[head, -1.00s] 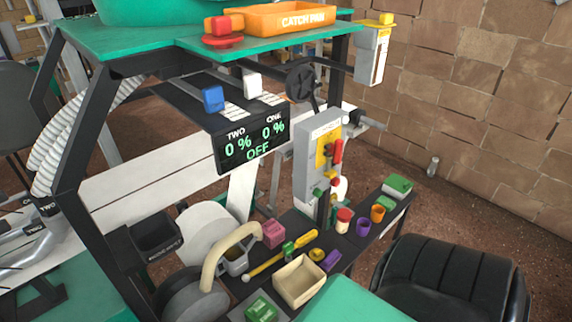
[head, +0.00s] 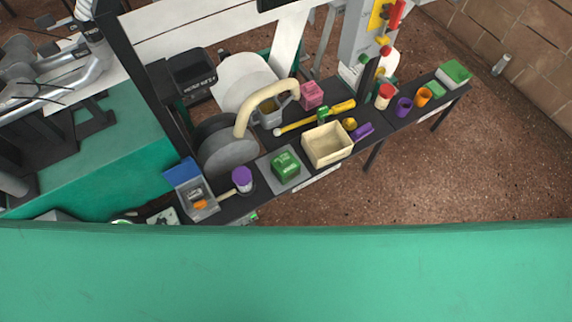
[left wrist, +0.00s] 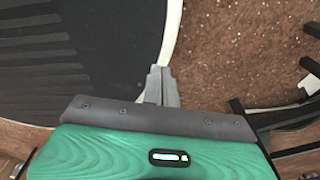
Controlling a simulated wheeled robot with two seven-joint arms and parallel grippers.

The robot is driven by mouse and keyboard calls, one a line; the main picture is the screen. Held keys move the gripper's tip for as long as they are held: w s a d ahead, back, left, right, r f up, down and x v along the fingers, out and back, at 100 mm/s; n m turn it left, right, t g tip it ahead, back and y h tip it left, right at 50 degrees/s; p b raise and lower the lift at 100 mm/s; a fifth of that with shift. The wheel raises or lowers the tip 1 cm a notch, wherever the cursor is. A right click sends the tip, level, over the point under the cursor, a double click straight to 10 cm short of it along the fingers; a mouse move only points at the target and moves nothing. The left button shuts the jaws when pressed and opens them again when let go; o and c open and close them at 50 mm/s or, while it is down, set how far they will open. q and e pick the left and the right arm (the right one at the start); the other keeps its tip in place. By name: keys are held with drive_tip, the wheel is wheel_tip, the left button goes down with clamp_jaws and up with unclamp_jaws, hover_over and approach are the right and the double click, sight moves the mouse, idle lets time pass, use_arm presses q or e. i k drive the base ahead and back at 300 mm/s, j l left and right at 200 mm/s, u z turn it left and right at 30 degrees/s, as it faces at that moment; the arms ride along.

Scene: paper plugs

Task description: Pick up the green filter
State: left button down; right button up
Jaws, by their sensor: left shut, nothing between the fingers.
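A green block (head: 286,166) with pale lettering sits on a grey square plate on the dark bench, left of a cream bin. At the bench's far right end are a green-topped box (head: 455,72) and a smaller green piece (head: 436,90). I cannot tell which of these green things is the filter. My left gripper (left wrist: 161,86) shows in the left wrist view with its fingers together and nothing between them. It is over a dark ribbed surface and brown floor, with no green filter in that view. My right gripper is not in view.
The dark bench (head: 340,168) is crowded: cream bin (head: 327,145), yellow hammer (head: 315,117), pink cube (head: 311,95), purple cup (head: 242,178), orange cup (head: 423,97) and a curved cream pipe (head: 258,100). A control post (head: 360,40) rises behind. Open floor lies right.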

sight(284, 166)
drive_tip(key=k+j+z, duration=0.2)
drive_tip(key=z, duration=0.15)
drive_tip(key=k+j+z, duration=0.35)
drive_tip(key=i+l, duration=0.05)
drive_tip(key=i, duration=0.05)
